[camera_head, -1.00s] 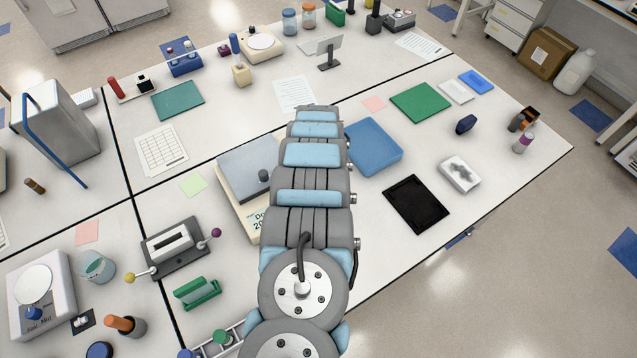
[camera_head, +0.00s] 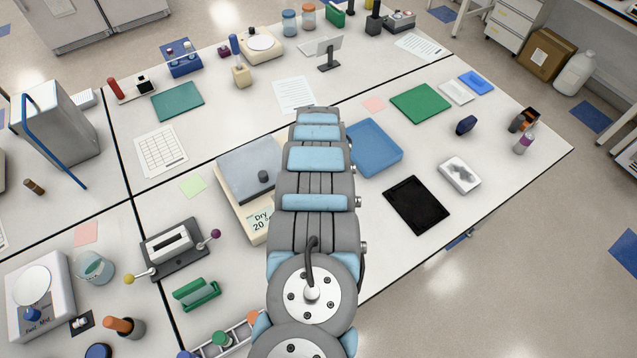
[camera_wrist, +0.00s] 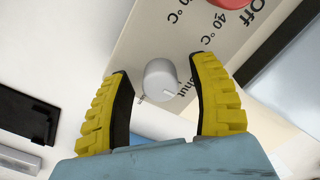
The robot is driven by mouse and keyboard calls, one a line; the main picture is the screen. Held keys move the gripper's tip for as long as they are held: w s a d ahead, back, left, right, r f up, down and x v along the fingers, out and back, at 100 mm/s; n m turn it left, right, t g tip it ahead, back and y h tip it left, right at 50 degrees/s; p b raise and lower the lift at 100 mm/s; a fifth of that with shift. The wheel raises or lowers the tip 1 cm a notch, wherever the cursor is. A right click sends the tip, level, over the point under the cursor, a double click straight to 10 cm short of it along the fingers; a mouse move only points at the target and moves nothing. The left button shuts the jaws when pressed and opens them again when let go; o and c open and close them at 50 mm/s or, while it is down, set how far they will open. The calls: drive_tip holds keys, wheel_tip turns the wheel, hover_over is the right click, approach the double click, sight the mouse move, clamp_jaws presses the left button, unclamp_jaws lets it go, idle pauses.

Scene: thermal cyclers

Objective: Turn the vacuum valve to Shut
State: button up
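In the wrist view a round, light grey knob (camera_wrist: 161,79) sits on a beige panel (camera_wrist: 178,35). Partly covered lettering ending in "hut" is printed beside it, close to the right finger. My gripper (camera_wrist: 160,75) has two yellow ribbed fingers with dark inner pads. They are spread, one on each side of the knob, with a small gap showing on both sides. The knob's pointer direction is unclear. In the head view my arm hides the gripper and the knob.
The panel also carries a red button (camera_wrist: 232,3), "Off" and temperature labels. A dark object (camera_wrist: 25,115) lies at the left. In the head view a beige device with a grey lid (camera_head: 248,170) is left of my arm; a blue tray (camera_head: 375,148) and black tablet (camera_head: 416,204) are right.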

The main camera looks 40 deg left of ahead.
drive_tip(key=shift+r, duration=0.15)
drive_tip(key=shift+w+r, duration=0.1)
drive_tip(key=shift+r, duration=2.15)
wheel_tip(320, 180, up, 7)
drive_tip(key=shift+r, duration=0.15)
